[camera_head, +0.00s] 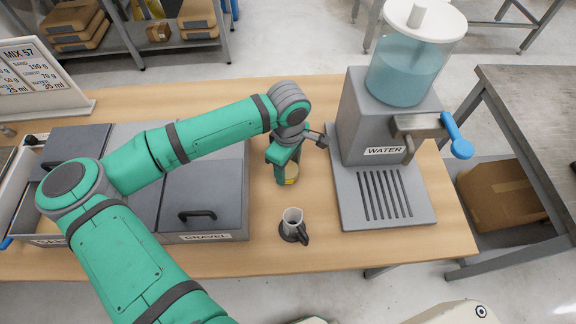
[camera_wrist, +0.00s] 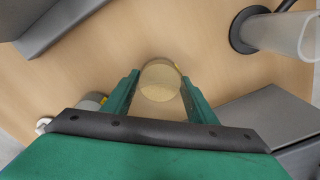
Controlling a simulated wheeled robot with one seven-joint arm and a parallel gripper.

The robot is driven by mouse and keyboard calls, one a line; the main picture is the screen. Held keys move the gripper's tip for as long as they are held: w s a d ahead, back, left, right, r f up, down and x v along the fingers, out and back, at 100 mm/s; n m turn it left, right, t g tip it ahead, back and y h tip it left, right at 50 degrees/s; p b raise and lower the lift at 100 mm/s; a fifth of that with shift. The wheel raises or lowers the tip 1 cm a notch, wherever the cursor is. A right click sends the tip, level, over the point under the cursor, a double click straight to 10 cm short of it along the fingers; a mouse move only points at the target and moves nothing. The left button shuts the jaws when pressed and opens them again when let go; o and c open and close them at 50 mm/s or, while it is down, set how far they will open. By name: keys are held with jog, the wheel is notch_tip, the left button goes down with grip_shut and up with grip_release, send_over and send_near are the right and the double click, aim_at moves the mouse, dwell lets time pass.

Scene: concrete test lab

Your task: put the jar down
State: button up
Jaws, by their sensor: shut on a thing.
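The jar (camera_head: 291,173) is small, with a tan top and a yellow mark on its side. It is partly hidden by my gripper (camera_head: 284,165) in the head view. In the wrist view the jar (camera_wrist: 160,81) shows its round tan top between the two green fingers of my gripper (camera_wrist: 160,92). My gripper is shut on the jar. The jar is at or just above the wooden table (camera_head: 262,259), between the grey bins and the water dispenser. I cannot tell whether its base touches the wood.
The water dispenser (camera_head: 365,125) with a blue-handled tap (camera_head: 459,143) and slotted drip tray (camera_head: 418,207) stands right of the jar. The lidded gravel bin (camera_head: 222,192) is on the left. Bare wood lies around the cup.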

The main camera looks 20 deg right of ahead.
jog(key=shift+f, duration=0.15)
jog(key=o, duration=1.4)
jog(key=shift+c, duration=0.2)
notch_tip(320, 180, up, 12)
jog(key=shift+r, duration=0.2)
